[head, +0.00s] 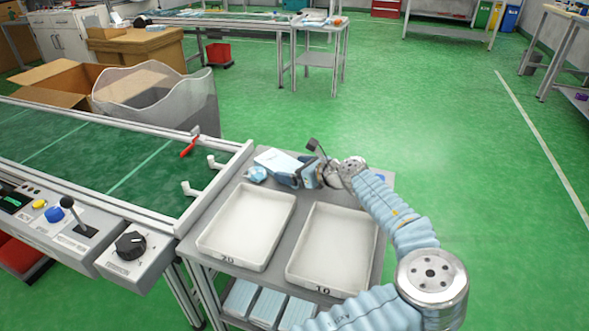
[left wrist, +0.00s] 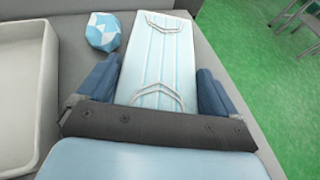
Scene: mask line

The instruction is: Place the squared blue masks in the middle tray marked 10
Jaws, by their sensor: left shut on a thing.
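A flat, pleated light-blue mask (head: 276,160) with white ear loops lies at the far end of the grey cart top. It shows large in the left wrist view (left wrist: 158,58). My left gripper (head: 296,178) is at its near end, with dark-blue fingers on both long sides, shut on it. The gripper hides the mask's near end, and I cannot tell whether the mask is lifted. The white tray marked 10 (head: 332,243) is empty, nearer than the gripper. Another empty white tray (head: 248,220), whose mark looks like 20, stands left of it. My right gripper is not in view.
A rounded blue-and-white patterned item (head: 257,175) lies left of the mask. A conveyor (head: 90,150) with a red lever (head: 190,146) borders the cart on the left. Blue stacks (head: 268,305) lie on the lower shelf. Green floor is open to the right.

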